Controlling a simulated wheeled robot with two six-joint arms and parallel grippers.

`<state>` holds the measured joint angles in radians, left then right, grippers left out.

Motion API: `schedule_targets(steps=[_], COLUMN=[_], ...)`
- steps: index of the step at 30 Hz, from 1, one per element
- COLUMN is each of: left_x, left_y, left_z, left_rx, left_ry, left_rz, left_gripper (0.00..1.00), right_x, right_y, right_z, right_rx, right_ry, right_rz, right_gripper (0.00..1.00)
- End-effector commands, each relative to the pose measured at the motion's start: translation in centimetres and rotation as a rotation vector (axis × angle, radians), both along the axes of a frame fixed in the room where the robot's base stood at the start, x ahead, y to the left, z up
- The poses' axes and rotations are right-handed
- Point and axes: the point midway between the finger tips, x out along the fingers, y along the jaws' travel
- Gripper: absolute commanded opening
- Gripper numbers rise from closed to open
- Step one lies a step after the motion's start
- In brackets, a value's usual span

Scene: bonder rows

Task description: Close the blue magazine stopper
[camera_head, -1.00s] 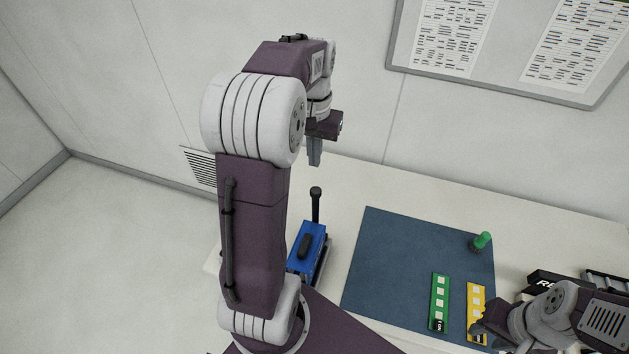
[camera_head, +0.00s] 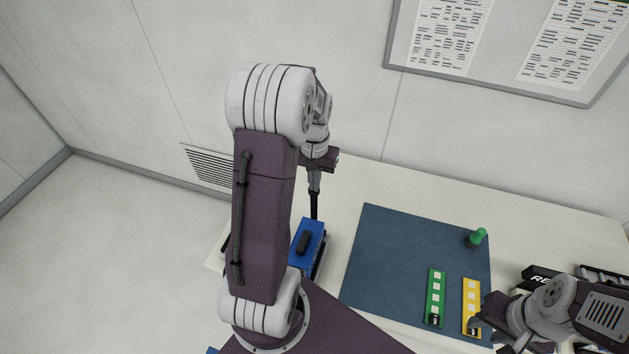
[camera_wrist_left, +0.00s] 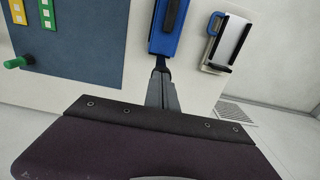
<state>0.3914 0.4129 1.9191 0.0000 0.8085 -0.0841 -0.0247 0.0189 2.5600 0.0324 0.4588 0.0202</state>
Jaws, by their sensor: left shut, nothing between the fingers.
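The blue magazine (camera_head: 310,238) stands at the table's left end, partly hidden by my left arm in the head view. It also shows in the wrist view (camera_wrist_left: 168,28), with a black grip on it. The stopper's black lever (camera_head: 314,206) rises upright behind the magazine; its knob is hidden at my fingertips. My left gripper (camera_head: 314,186) points down, shut and empty, at the top of the lever. In the wrist view its fingers (camera_wrist_left: 161,78) overlap the lever's end; contact cannot be told. My right gripper (camera_head: 478,326) is at the lower right, its fingers unclear.
A dark blue mat (camera_head: 395,260) carries a green strip (camera_head: 435,290), a yellow strip (camera_head: 471,295) and a green-knobbed piece (camera_head: 476,238). A white holder with a black frame (camera_wrist_left: 228,42) stands beside the magazine. The wall is behind the table.

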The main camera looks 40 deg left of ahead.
Motion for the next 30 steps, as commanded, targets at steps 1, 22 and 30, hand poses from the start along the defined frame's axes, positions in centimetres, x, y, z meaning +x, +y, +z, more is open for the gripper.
schedule_targets(steps=[1, 22, 30], left_x=[-0.1, 0.0, 0.9], left_y=[0.0, 0.0, -0.3], left_z=[-1.2, -10.9, -5.9], left_rx=[-0.001, 0.000, 0.002], left_ry=[0.003, 0.001, -0.004], left_rz=[0.000, 0.000, -0.004], left_gripper=[0.00, 0.00, 0.00], right_x=[0.0, 0.0, 0.1], right_y=[0.0, 0.0, 0.0], right_z=[-1.0, -7.2, -3.3], right_rx=[0.000, 0.000, 0.000], right_ry=[0.000, 0.000, -0.002], right_rz=[0.000, 0.000, 0.000], right_gripper=[0.36, 0.36, 0.36])
